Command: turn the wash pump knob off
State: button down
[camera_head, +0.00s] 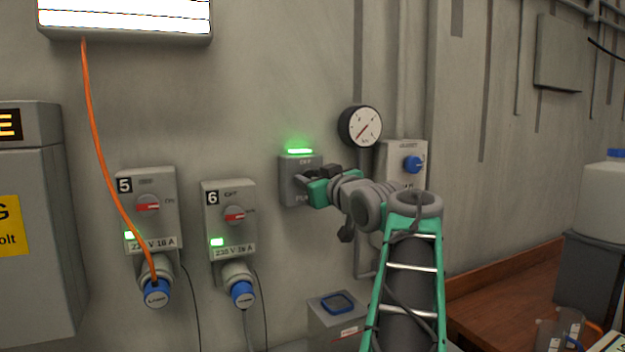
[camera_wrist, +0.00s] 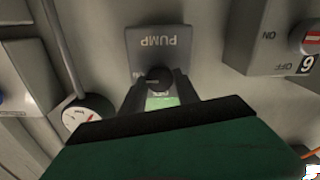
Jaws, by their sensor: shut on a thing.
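The wash pump switch box (camera_head: 287,188) is a grey box on the wall, with a lit green lamp (camera_head: 299,151) on top. My arm reaches it from the right in the head view, and my gripper (camera_head: 308,178) covers most of its face. In the wrist view the box (camera_wrist: 136,42) appears upside down with the word PUMP. Its dark round knob (camera_wrist: 156,73) sits between my two fingers, and my gripper (camera_wrist: 158,87) is shut on it. The knob's pointer is too dark to read, so its setting cannot be told.
Socket boxes 5 (camera_head: 165,190) and 6 (camera_head: 216,195), with red switches, are left of the pump box. A pressure gauge (camera_head: 360,127) and a box with a blue knob (camera_head: 413,164) are close on the right. A wooden bench (camera_head: 500,295) stands lower right.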

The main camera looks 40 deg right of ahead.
jog(key=shift+f+b, duration=0.1)
jog(key=shift+b, duration=0.25)
jog(key=shift+n+b, duration=5.7)
jog(key=shift+n, duration=3.2)
jog(key=c, duration=0.9)
grip_release()
